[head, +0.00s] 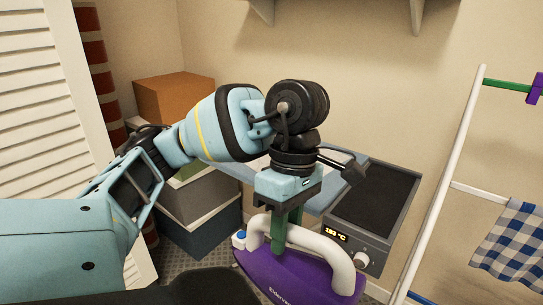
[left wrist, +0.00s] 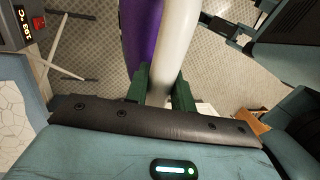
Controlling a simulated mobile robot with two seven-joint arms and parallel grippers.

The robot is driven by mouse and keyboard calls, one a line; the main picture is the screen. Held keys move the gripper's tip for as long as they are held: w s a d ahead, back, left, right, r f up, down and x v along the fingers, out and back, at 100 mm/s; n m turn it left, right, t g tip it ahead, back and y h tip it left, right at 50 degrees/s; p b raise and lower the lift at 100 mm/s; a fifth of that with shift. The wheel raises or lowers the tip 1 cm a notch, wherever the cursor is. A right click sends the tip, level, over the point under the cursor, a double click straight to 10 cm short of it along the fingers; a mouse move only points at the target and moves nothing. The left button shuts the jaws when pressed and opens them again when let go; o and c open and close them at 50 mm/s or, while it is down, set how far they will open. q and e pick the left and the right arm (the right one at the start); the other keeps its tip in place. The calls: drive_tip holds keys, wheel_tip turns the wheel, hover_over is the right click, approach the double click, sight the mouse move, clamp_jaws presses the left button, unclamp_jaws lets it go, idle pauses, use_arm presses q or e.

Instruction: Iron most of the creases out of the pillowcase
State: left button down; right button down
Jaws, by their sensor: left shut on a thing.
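The purple iron (head: 300,277) with a white handle (head: 325,254) hangs in the air in front of its base unit. My left gripper (head: 284,238) is shut on the handle from above, its green fingers on either side. In the left wrist view the left gripper (left wrist: 160,85) clasps the white handle (left wrist: 171,45), with the purple body (left wrist: 140,30) beside it. A pale cloth with crease-like lines, likely the pillowcase (left wrist: 12,108), shows at the left edge of that view. In the head view my arm hides most of the ironing board (head: 232,169). My right gripper is not seen.
The iron's base unit (head: 375,200), with a dark top and lit temperature display, stands right of the gripper. A white drying rack (head: 440,180) with a checked cloth (head: 512,245) is at right. Stacked boxes (head: 205,200) and a louvred door (head: 45,110) are at left.

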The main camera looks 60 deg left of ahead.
sight(331, 282)
use_arm(q)
drive_tip(key=w+d+f+m+y+b, duration=0.1)
drive_tip(key=d+f+m, duration=0.1)
drive_tip(key=m, duration=0.3)
drive_tip(key=w+d+f+m+y+b, duration=0.1)
drive_tip(key=d+f+m, duration=0.1)
drive_tip(key=m, duration=0.3)
drive_tip(key=w+d+f+m+y+b, duration=0.1)
drive_tip(key=w+d+f+m, duration=0.1)
drive_tip(key=d+f+m, duration=0.1)
drive_tip(key=shift+w+f+m+t+y+b, duration=0.1)
drive_tip(key=shift+f+m+t+y+b, duration=0.2)
drive_tip(key=shift+m, duration=0.4)
drive_tip(key=shift+f+m+t+y+b, duration=0.1)
drive_tip(key=shift+f+m, duration=0.25)
drive_tip(key=shift+m, duration=0.35)
drive_tip(key=m, duration=0.1)
drive_tip(key=f+m, duration=0.1)
drive_tip(key=shift+w+d+m+t, duration=0.3)
drive_tip(key=shift+w+d+t, duration=0.05)
drive_tip(key=shift+d+t, duration=0.05)
drive_tip(key=shift+w+d+f+m+t+b, duration=0.2)
drive_tip(key=shift+f+m+b, duration=0.1)
drive_tip(key=shift+m, duration=0.5)
drive_tip(key=shift+w+d+f+m+t+b, duration=0.15)
drive_tip(key=shift+d+f+m+b, duration=0.1)
drive_tip(key=shift+m, duration=0.55)
drive_tip(key=shift+a, duration=0.15)
